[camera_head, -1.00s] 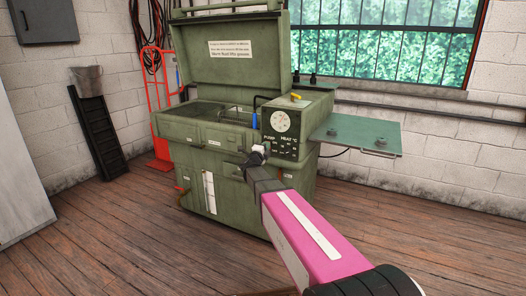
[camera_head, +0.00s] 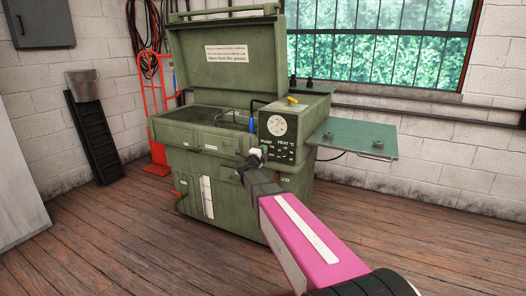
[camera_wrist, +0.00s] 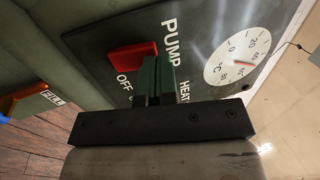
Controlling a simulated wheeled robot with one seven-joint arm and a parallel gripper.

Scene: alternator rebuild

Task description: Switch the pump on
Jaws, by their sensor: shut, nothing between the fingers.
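The pump switch (camera_wrist: 133,56) is a red lever beside the word PUMP on the dark control panel (camera_wrist: 205,22) in the wrist view. The letters OFF show near it; the lettering after OFF is mostly hidden behind my fingers. My gripper (camera_wrist: 158,76) is shut and empty, its green fingers right beside the red lever. I cannot tell whether they touch it, nor which way the switch is set. In the head view my gripper (camera_head: 257,153) is at the lower left of the panel (camera_head: 280,142), covering the switch.
The panel sits on a green washing machine (camera_head: 225,185) with its lid (camera_head: 230,60) raised. A round dial (camera_head: 277,124) is above the switch. A side shelf (camera_head: 345,138) sticks out to the right. A red hand truck (camera_head: 152,95) stands behind left. The wooden floor in front is clear.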

